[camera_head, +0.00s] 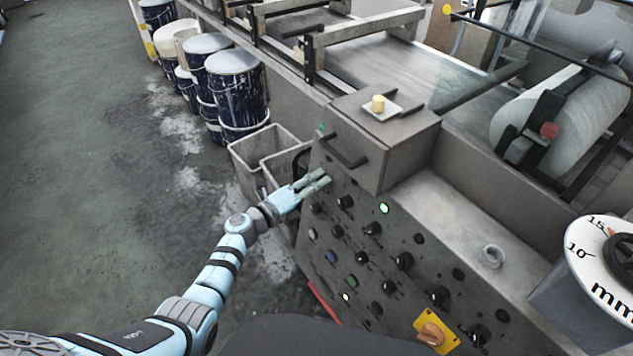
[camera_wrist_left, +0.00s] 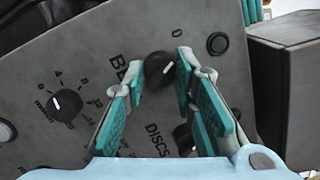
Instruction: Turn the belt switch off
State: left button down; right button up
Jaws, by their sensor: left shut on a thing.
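The belt switch (camera_wrist_left: 158,69) is a black round knob with a white mark, on the grey control panel (camera_wrist_left: 205,25). In the left wrist view a label starting "BE" stands beside it, partly hidden by a finger. A "0" is printed near it, above and to the right. My left gripper (camera_wrist_left: 160,62) has its teal-padded fingers on either side of the knob and is shut on it. In the head view my left gripper (camera_head: 319,181) reaches the upper left of the panel, and its fingers hide the knob. My right gripper is in neither view.
A "DISCS" knob (camera_wrist_left: 184,138) sits just below, near the right finger. A numbered dial (camera_wrist_left: 65,105) is to the left and a dark button (camera_wrist_left: 217,43) to the right. A handled box (camera_head: 375,150) juts out above the panel. Grey bins (camera_head: 262,150) stand beside it.

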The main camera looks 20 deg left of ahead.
pick_arm(q)
jog(key=shift+f, duration=0.1)
jog(key=c, duration=1.3)
grip_release()
jog(key=v, duration=1.2)
jog(key=shift+s, duration=0.1)
jog(key=shift+a, duration=0.1)
